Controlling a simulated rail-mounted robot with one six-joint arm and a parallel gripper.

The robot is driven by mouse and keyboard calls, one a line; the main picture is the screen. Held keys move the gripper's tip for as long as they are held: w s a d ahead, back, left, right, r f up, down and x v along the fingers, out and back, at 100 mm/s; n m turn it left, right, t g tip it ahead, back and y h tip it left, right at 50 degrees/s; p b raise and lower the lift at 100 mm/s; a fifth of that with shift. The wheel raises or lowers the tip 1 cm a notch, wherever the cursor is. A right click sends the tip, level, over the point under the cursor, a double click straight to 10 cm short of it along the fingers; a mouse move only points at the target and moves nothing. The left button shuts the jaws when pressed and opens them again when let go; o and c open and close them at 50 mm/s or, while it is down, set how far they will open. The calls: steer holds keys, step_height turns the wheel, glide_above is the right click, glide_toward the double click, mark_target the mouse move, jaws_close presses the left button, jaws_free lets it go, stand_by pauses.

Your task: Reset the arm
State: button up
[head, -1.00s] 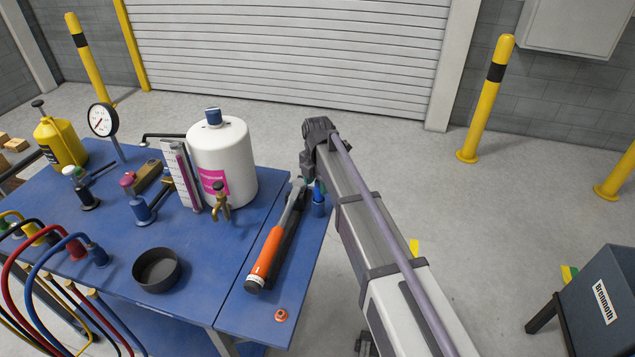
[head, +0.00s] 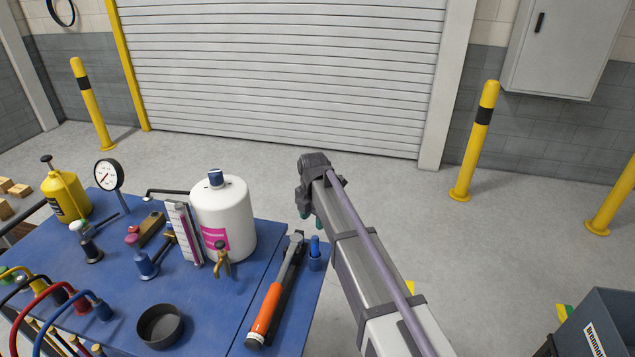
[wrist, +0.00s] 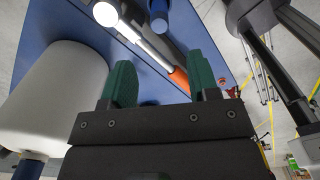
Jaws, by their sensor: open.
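My arm reaches forward in the head view, and its gripper (head: 312,217) is at the far end, mostly hidden behind the wrist, near the right rear edge of the blue table (head: 215,305). In the wrist view the two green fingers of my gripper (wrist: 163,82) stand well apart with nothing held between them. The orange-handled hammer-like tool (head: 272,300) lies on the table; its shaft and orange grip (wrist: 180,79) show beyond the fingers in the wrist view.
A white tank (head: 223,215) with a blue cap stands left of my gripper. A blue holder (head: 315,257) is close to it. A black dish (head: 160,325), gauge (head: 108,174) and yellow bottle (head: 67,195) stand further left. Open floor (head: 420,220) lies to the right, before a yellow post (head: 475,140).

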steer(key=shift+m, duration=1.2)
steer(key=s+d+f+m+b, duration=0.2)
steer(key=s+d+m, duration=0.8)
steer(key=s+m, duration=0.2)
steer(key=s+d+f+m+b, duration=0.3)
steer(key=s+d+m, duration=0.8)
steer(key=s+m, duration=0.2)
steer(key=shift+s+f+b, duration=0.35)
